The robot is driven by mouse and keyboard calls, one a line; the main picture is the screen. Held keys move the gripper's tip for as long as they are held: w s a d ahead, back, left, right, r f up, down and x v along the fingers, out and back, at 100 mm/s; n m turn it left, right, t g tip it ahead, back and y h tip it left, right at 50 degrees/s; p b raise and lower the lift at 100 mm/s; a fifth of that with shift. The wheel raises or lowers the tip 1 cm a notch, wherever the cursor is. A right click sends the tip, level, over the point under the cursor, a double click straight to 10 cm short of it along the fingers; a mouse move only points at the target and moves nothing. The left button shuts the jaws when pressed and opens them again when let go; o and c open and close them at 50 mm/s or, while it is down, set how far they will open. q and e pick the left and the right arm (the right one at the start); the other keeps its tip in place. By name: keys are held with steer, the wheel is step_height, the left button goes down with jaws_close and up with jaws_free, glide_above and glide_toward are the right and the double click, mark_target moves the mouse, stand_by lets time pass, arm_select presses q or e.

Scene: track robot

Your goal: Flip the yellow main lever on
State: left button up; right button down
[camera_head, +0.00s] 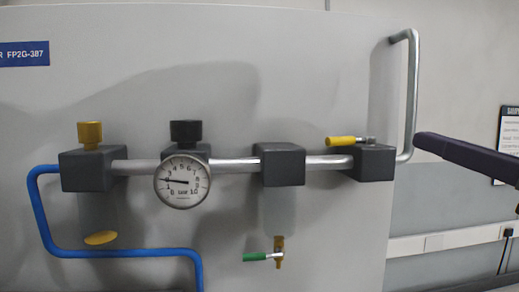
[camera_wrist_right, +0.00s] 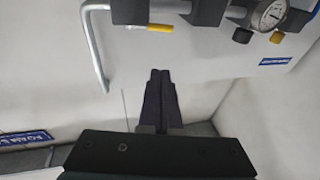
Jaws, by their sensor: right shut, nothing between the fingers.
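The yellow lever (camera_head: 341,141) lies roughly level on top of the right-hand dark block (camera_head: 374,164), its handle pointing left. It also shows in the right wrist view (camera_wrist_right: 160,28), upside down relative to the head view. My right gripper (camera_head: 418,141) comes in from the right edge with its fingers shut and empty. Its tips are right of the lever and apart from it, by the grey vertical pipe. In the right wrist view the shut fingers (camera_wrist_right: 160,74) point towards the panel below the lever. My left gripper is not in view.
The grey pipe (camera_head: 412,90) bends up and back to the panel right of the lever. A pressure gauge (camera_head: 182,181), a green lever (camera_head: 256,256), a yellow knob (camera_head: 90,134), a black knob (camera_head: 186,131) and a blue pipe (camera_head: 45,225) are on the panel (camera_head: 250,50).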

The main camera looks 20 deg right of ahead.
mark_target(359, 141)
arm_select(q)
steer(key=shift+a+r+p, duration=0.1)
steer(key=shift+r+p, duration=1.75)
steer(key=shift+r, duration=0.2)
arm_select(e)
steer(key=shift+w+a+f, duration=0.1)
steer(key=shift+w+f, duration=0.05)
steer(key=shift+w, duration=2.8)
steer(key=shift+w+f, duration=0.15)
steer(key=shift+w, duration=2.75)
